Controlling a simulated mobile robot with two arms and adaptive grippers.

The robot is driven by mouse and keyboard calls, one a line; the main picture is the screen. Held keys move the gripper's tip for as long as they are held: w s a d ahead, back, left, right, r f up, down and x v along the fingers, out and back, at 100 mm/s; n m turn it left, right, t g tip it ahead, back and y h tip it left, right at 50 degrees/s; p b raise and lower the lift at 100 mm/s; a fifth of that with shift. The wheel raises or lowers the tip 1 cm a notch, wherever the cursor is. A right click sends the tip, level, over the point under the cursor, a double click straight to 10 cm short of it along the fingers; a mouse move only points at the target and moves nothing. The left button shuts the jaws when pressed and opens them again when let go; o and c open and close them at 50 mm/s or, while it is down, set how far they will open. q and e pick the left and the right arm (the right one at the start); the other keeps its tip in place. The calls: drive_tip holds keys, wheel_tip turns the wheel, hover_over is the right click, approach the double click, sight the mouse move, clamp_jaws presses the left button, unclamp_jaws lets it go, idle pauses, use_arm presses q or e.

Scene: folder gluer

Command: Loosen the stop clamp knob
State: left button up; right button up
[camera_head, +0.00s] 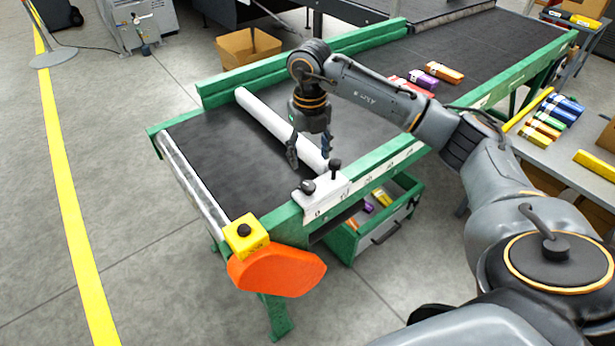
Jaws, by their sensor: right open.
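The white stop clamp (325,194) sits on the green side rail at the near edge of the conveyor. Two black knobs show on it: one at its left (308,187) and a taller one (335,166) at its back right. A long white stop bar (275,125) runs across the belt toward the clamp. My right gripper (309,160) points down above the bar's near end, just behind the knobs. Its fingers are apart, with nothing visibly held, and it appears clear of both knobs. The gripper hides part of the bar. My left gripper is not in view.
The dark belt (215,150) is mostly clear, with several small boxes (443,72) farther back. A yellow button box (245,236) and orange guard (277,273) stand at the near corner. An open drawer (375,225) lies below the rail. A side table (565,150) holds coloured boxes.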

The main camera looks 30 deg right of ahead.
drive_tip(key=p, duration=0.1)
hover_over(308, 185)
wheel_tip(308, 185, down, 6)
drive_tip(key=shift+s+r, duration=0.1)
wheel_tip(308, 185, down, 4)
drive_tip(key=shift+r+p, duration=0.25)
drive_tip(key=shift+p, duration=0.15)
drive_tip(key=shift+f, duration=0.15)
drive_tip(key=shift+c, duration=0.7)
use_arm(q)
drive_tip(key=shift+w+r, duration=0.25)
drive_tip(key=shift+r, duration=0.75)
use_arm(e)
drive_tip(key=c, duration=1)
